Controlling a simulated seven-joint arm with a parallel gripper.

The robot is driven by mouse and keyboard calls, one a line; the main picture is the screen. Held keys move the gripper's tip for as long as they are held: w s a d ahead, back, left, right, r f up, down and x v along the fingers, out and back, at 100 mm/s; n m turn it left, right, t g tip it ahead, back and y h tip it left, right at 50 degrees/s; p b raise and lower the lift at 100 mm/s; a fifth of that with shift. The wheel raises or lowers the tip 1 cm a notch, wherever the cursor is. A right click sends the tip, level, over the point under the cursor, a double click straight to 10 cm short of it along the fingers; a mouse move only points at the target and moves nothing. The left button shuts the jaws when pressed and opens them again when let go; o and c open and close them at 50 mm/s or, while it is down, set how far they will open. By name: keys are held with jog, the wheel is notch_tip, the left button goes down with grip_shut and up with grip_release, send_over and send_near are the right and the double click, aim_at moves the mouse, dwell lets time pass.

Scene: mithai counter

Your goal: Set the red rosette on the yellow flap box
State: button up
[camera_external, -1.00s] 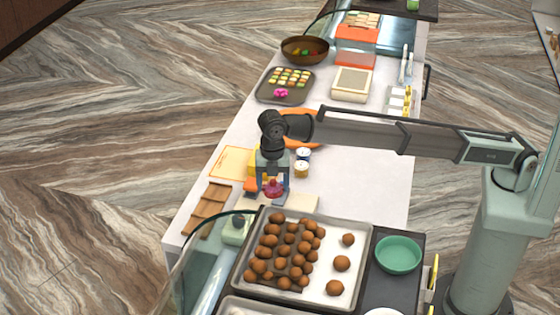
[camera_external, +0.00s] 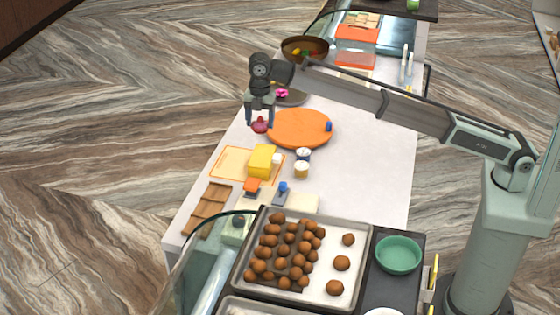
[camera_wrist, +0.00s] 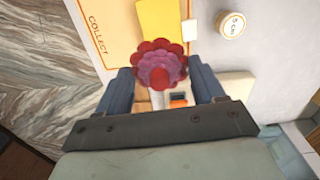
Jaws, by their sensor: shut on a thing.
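My gripper (camera_external: 260,122) is shut on the red rosette (camera_external: 260,126) and holds it in the air, left of the orange round board. In the wrist view the red rosette (camera_wrist: 160,65) sits between the two fingers of my gripper (camera_wrist: 165,85), its petals facing the camera. The yellow flap box (camera_external: 262,160) rests on the orange-outlined mat (camera_external: 228,163), nearer the camera than my gripper. In the wrist view the yellow flap box (camera_wrist: 160,22) is partly hidden behind the rosette. The rosette is apart from the box.
The orange round board (camera_external: 300,128) lies right of my gripper. Small jars (camera_external: 301,170) stand right of the box. An orange-topped item (camera_external: 252,186) and a blue-knobbed one (camera_external: 283,190) stand in front. A tray of brown balls (camera_external: 340,215) is nearer. The counter's right side is clear.

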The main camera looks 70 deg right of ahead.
jog(key=shift+s+a+n, duration=0.1)
jog(key=shift+s+n, duration=0.15)
jog(key=shift+n, duration=1.15)
jog(key=shift+f, duration=5.05)
jog(key=shift+f, duration=0.15)
jog(key=o, duration=1.1)
notch_tip(320, 180, up, 12)
jog(key=shift+r, duration=0.2)
